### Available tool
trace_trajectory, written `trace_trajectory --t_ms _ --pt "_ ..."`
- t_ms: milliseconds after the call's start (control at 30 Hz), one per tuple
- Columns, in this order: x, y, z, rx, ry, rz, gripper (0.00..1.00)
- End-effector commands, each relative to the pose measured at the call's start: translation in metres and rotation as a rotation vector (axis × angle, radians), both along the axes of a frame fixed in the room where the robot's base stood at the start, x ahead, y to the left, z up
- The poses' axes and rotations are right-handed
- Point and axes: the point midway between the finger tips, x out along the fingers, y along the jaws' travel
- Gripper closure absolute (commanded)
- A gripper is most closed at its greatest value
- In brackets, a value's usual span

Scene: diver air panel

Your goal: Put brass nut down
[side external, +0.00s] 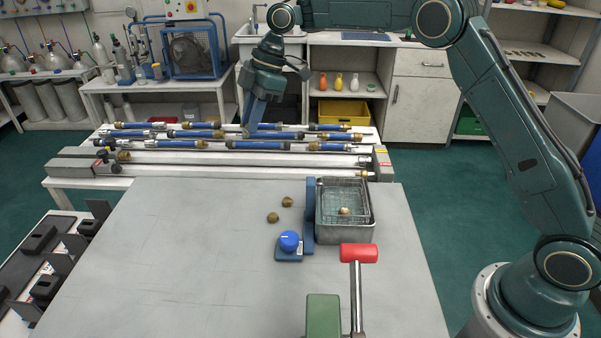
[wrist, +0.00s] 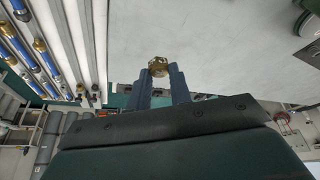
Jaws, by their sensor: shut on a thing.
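My gripper (wrist: 160,74) is shut on a brass nut (wrist: 158,66), held at the fingertips in the wrist view. In the side external view, my gripper (side external: 247,130) points down at the far side of the bench, by the blue-sleeved tubes. The held nut cannot be made out there. Two more brass nuts (side external: 287,202) (side external: 273,217) lie apart on the grey bench top. Another brass nut (side external: 344,211) is in the wire basket (side external: 326,189) set in a metal tank.
Blue-sleeved tubes with brass ends (side external: 257,145) lie across the rack behind the bench top (side external: 180,240). A blue knob unit (side external: 289,241) and a red-handled lever (side external: 358,254) stand near the tank (side external: 345,235). The left and middle of the bench top are clear.

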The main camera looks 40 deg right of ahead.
Motion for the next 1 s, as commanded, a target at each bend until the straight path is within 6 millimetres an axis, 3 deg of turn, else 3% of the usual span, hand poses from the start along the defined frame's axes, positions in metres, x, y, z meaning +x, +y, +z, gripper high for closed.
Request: trace_trajectory --t_ms 567,767,1000 --pt "-0.002 -0.004 0.004 0.002 -0.002 -0.015 1.00" --pt "-0.013 -0.017 0.016 0.005 0.000 -0.067 1.00" --pt "-0.039 -0.045 0.037 0.010 0.001 -0.178 1.00"
